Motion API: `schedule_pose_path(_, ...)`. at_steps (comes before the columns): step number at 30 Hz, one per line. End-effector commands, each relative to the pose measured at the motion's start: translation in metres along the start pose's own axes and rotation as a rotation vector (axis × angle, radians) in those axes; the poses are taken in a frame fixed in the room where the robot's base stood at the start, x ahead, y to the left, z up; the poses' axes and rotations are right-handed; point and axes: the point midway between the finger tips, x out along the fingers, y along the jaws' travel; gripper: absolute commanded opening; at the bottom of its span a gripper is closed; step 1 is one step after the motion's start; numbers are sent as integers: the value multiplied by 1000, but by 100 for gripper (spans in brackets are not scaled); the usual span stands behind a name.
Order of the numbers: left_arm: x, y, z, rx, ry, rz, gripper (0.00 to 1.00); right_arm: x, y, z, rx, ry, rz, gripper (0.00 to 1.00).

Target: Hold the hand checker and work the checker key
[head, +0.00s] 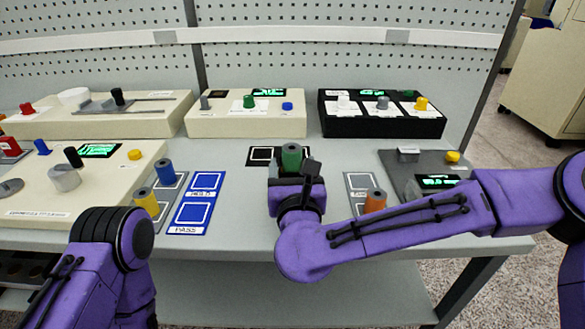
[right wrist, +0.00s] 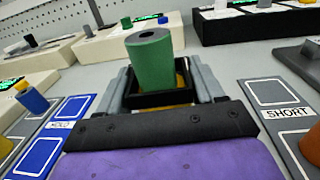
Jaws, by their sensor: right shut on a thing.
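My right gripper (head: 297,180) is over the middle of the bench, its fingers shut around a green cylinder (head: 291,157). In the right wrist view the green cylinder (right wrist: 150,58) stands upright between the grey fingers, with a hole in its top; its lower end is hidden by the black finger parts. A grey unit with a display (head: 437,182), a grey block (head: 408,154) and a yellow knob (head: 452,156) stands at the right, partly behind my right arm. I cannot tell for sure whether it is the hand checker. My left arm shows at lower left, its gripper out of view.
Blue HOLD and PASS pads (head: 195,200) lie left of the gripper, beside blue (head: 165,172) and yellow (head: 147,202) cylinders. An orange cylinder (head: 375,201) stands on a grey pad to the right. Cream consoles and a black console (head: 375,122) line the back.

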Motion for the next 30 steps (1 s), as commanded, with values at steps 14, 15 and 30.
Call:
schedule_pose_path(14, 0, 0, 0, 0, 0, 0, 0, 0, 0, -1, 0, 2, 0, 22)
schedule_pose_path(15, 0, 0, 0, 0, 0, 0, 0, 0, 0, -1, 0, 2, 0, 22)
schedule_pose_path(30, 0, 0, 0, 0, 0, 0, 0, 0, 0, -1, 0, 2, 0, 22)
